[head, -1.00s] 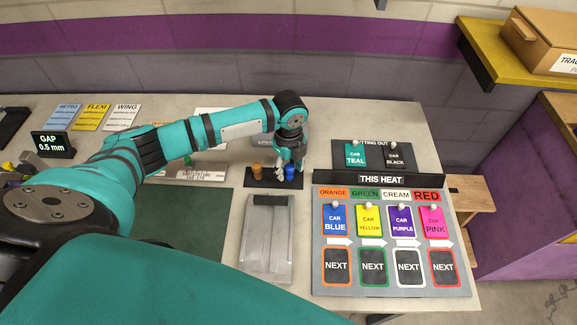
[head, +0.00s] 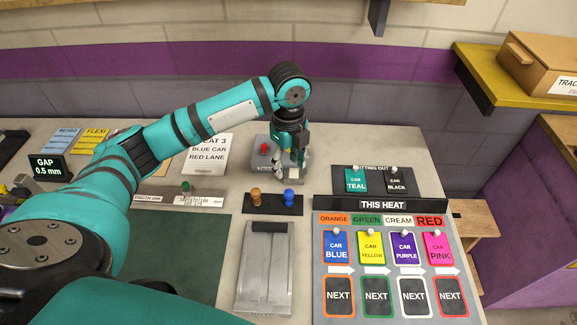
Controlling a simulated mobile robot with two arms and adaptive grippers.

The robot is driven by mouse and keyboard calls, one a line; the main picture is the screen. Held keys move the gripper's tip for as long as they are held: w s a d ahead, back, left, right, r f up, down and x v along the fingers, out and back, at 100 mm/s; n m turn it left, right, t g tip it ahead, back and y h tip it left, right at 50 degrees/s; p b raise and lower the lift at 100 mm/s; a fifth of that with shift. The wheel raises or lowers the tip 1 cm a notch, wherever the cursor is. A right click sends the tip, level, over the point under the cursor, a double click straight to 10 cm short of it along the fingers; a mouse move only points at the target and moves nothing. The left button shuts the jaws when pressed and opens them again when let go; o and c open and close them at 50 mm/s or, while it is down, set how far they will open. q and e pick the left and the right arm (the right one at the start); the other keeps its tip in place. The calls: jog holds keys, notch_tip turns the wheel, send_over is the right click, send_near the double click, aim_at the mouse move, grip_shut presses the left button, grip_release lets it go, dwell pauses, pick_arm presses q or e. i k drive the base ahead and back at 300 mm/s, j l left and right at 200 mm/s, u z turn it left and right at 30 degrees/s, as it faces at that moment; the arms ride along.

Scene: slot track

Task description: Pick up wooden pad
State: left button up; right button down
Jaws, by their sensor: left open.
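A small brown, wood-coloured piece (head: 255,196), which looks like the wooden pad, stands on a dark holder strip (head: 272,209) in the middle of the bench. A blue piece (head: 288,197) of similar shape stands on the same strip to its right. My left gripper (head: 301,169) points down, open and empty. It is behind the strip and to the right of the brown piece, clear of both pieces. It hangs in front of a grey box with a red button (head: 264,149) and partly hides it. My right gripper is out of view.
A grey metal plate (head: 265,270) lies in front of the strip. The heat board (head: 390,300) with car cards fills the right front, with a smaller dark card board (head: 376,182) behind it. A sign card (head: 206,158) stands at the back. A green mat (head: 185,235) lies left.

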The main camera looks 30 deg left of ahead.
aim_at(256, 197)
jog(key=u, duration=1.15)
